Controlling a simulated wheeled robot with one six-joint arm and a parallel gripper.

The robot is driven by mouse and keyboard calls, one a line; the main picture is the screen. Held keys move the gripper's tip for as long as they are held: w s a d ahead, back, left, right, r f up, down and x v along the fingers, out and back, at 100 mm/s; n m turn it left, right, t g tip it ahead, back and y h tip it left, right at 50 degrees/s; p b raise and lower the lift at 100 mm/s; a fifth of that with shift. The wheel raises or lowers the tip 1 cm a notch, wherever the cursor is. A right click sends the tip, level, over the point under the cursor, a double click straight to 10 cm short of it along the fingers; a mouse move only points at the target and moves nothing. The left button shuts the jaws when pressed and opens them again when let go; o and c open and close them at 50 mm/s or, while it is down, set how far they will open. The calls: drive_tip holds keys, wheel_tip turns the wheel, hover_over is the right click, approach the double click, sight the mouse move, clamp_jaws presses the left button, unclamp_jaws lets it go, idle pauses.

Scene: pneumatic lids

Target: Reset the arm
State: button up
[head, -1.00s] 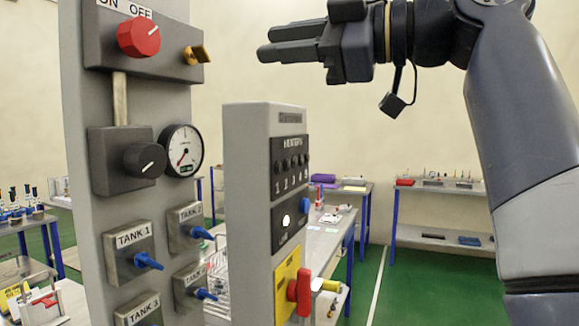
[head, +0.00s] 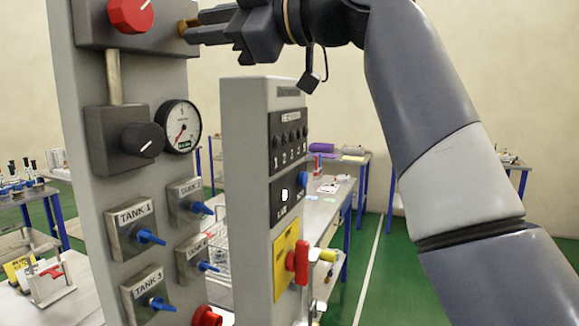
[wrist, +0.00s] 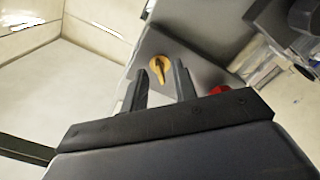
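My gripper (head: 190,31) is at the upper right of the tall grey panel (head: 85,215), right by the yellow-orange knob (head: 183,27). In the wrist view my gripper (wrist: 160,76) is open, with its two dark fingers apart. The yellow knob (wrist: 158,66) shows between the fingertips. The fingers partly hide the knob in the head view, and I cannot tell whether they touch it. My arm reaches in from the right.
The red ON/OFF knob (head: 130,14) is left of my gripper. A pressure gauge (head: 180,127) and several blue tank valves (head: 150,237) are lower on the panel. The heater column (head: 246,170) with a red handle (head: 302,262) stands to the right. Open floor (head: 390,270) lies further right.

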drive_tip(key=shift+w+a, duration=0.1)
drive_tip(key=shift+a, duration=0.25)
